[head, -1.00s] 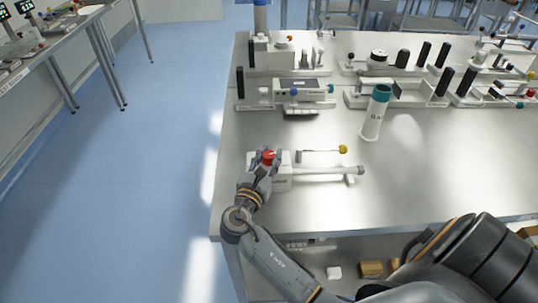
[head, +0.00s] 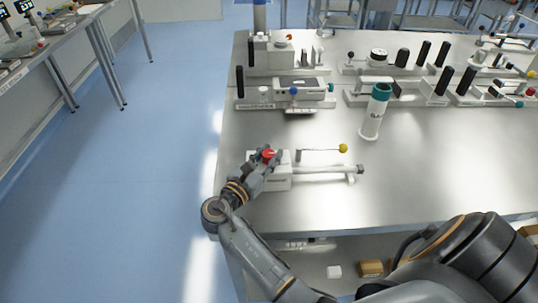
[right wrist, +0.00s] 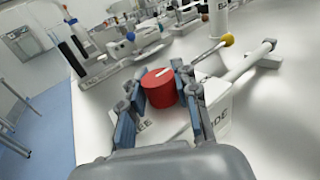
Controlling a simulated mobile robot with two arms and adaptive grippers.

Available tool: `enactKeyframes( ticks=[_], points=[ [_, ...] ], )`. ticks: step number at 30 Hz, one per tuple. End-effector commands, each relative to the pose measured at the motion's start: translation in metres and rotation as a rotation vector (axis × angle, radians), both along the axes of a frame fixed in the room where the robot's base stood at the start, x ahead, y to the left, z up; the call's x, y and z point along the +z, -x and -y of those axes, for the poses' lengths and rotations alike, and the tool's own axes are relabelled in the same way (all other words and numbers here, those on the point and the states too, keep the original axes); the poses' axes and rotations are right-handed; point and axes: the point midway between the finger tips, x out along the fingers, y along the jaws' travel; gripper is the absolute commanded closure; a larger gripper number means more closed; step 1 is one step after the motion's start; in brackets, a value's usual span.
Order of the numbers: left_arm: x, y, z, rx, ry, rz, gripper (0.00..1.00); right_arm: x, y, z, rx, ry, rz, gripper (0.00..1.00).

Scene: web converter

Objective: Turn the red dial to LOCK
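The red dial (head: 268,154) sits on top of a white block (head: 280,177) near the left edge of the metal table. My right gripper (head: 263,160) is around the dial. In the right wrist view the red dial (right wrist: 159,88) is between the blue-padded fingers of my right gripper (right wrist: 165,100), which press against its sides. A short white mark shows on the dial's top. Lettering on the block is partly hidden by the fingers; a part ending in "EE" shows at the left. LOCK cannot be read. My left gripper is not in view.
A white rod (head: 325,170) runs right from the block, and a thin lever with a yellow knob (head: 343,148) stands behind it. A white cylinder with a teal top (head: 376,110) stands farther back. Several fixtures line the table's back. The table's right front is clear.

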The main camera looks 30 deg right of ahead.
Motion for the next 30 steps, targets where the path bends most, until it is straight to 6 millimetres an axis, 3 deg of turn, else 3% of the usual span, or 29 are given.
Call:
enactKeyframes(
  ticks=[1,3,14,30],
  points=[
    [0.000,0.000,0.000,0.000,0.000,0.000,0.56,-0.001,0.000,-0.001,0.001,-0.003,-0.001,0.60],
    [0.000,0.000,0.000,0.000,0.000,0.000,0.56,-0.001,0.000,-0.001,0.001,-0.002,-0.001,0.46],
    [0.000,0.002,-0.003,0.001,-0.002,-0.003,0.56,0.003,0.000,0.000,0.001,0.000,0.001,0.46],
    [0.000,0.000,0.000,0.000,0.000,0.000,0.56,0.090,0.000,-0.001,0.001,-0.003,0.002,0.46]
  ],
)
